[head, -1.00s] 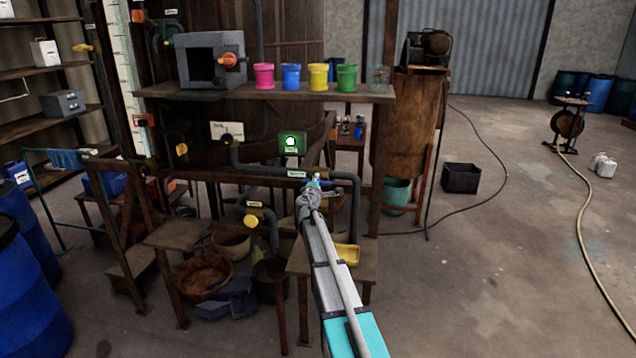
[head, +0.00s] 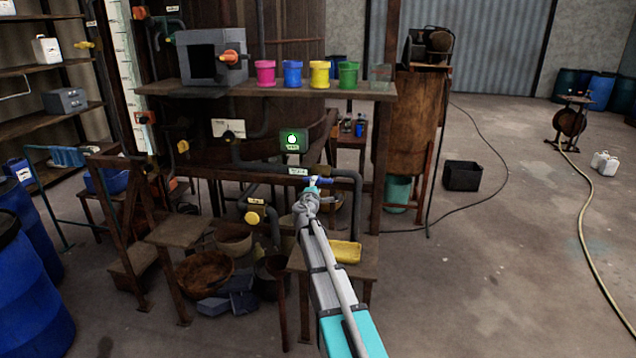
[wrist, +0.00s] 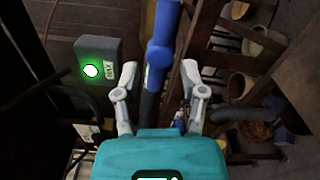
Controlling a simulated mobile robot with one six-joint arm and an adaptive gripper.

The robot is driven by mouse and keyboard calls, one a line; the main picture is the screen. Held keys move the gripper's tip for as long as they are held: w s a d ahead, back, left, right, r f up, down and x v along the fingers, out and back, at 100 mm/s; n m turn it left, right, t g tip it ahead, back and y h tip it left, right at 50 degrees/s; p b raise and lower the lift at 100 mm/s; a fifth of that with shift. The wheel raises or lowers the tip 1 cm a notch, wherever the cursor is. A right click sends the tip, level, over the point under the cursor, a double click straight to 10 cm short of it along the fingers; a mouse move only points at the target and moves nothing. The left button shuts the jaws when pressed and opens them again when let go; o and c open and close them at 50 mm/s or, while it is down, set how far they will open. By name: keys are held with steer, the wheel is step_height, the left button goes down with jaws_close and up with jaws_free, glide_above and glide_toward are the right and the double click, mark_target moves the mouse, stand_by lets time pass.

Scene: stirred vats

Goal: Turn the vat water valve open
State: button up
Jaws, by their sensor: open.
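A blue valve handle (head: 321,181) sits on the grey pipework below the small label, just past my gripper (head: 308,197). In the wrist view the blue handle (wrist: 163,50) runs upright between the two grey fingers of my gripper (wrist: 159,76). The fingers are spread, one on each side of it, with gaps showing, so the handle is not clamped. The label by the valve is too small to read. The large brown wooden vat (head: 290,118) stands behind the shelf.
A green-lit box (head: 293,140) is beside the valve, also left of the fingers in the wrist view (wrist: 98,68). A shelf (head: 300,90) with coloured cups is above. A low bench (head: 345,270) holds a yellow tray (head: 345,251).

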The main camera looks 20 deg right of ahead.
steer(key=v, duration=0.6)
steer(key=shift+s, duration=0.15)
steer(key=shift+s+a, duration=0.1)
stand_by(0.3)
steer(key=s+a+f+m+g+y, duration=0.1)
steer(key=s+a+f+m+g, duration=0.2)
steer(key=s+f+m+g, duration=0.4)
steer(key=s+a+f+m+g+y, duration=0.1)
steer(key=s+a+f+m+g, duration=0.25)
steer(key=s, duration=0.55)
steer(key=s+a+f+m+g+y, duration=0.1)
steer(key=s+a+f+g+y, duration=0.1)
steer(key=s+a+f+y, duration=0.2)
steer(key=s+a+f+m+g+y, duration=0.2)
steer(key=s+a+f+y, duration=0.2)
steer(key=s+a, duration=0.6)
steer(key=shift+s+a, duration=0.35)
steer(key=shift+s, duration=0.65)
